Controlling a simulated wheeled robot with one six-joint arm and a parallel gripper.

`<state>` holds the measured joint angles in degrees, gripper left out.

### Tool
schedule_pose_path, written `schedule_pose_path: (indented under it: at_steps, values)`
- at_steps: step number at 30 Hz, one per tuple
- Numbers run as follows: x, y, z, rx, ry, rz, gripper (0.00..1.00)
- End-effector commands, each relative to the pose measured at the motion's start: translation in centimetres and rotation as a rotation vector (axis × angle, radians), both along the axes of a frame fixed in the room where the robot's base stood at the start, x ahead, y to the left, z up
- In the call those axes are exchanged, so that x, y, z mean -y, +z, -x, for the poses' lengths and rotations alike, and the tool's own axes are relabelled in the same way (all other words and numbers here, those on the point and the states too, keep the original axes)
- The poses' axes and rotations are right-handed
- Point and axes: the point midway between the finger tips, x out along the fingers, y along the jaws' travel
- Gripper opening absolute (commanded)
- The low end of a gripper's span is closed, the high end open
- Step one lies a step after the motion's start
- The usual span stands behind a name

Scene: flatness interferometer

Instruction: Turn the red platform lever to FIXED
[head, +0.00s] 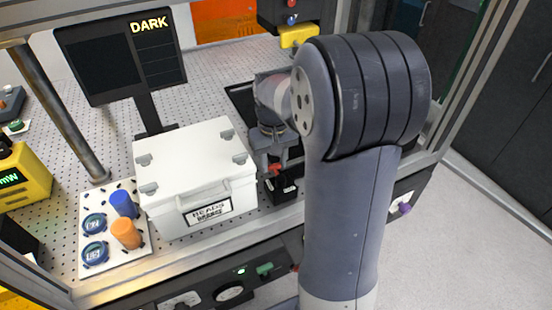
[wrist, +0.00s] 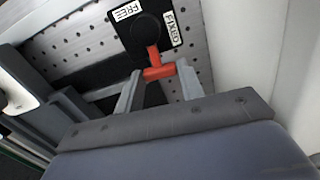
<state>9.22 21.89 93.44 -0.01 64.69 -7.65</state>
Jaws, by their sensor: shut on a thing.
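The red lever (wrist: 158,69) shows in the wrist view as a T-shaped handle on a round black hub (wrist: 146,28). Its stem points down the picture, toward my gripper, and lines up with neither label. The FREE label (wrist: 126,10) is at the hub's upper left and the FIXED label (wrist: 172,29) at its right. My gripper (wrist: 159,77) is shut on the lever's crossbar, one finger at each side. In the head view my gripper (head: 272,164) is low beside the white case, with the red lever (head: 276,169) partly hidden at its fingers.
A white case (head: 190,165) stands close left of my gripper. A white tray (head: 142,247) with blue and orange cylinders is further left. A dark monitor reading DARK (head: 120,60) stands behind. My arm hides much of the right side. A pale wall (wrist: 255,60) rises right of the lever.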

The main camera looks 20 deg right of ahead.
Motion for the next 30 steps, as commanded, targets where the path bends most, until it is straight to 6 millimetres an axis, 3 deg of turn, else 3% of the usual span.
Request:
schedule_pose_path:
  at_steps: [17,18,25,30]
  values:
    - [-0.16,0.04,-0.05,0.002,0.031,0.0,0.14]
    - [-0.15,0.04,-0.05,0.002,0.03,0.0,0.39]
    - [-0.15,0.02,-0.02,0.001,0.03,0.0,0.58]
    - [-0.15,0.01,-0.01,0.001,0.03,0.0,0.58]
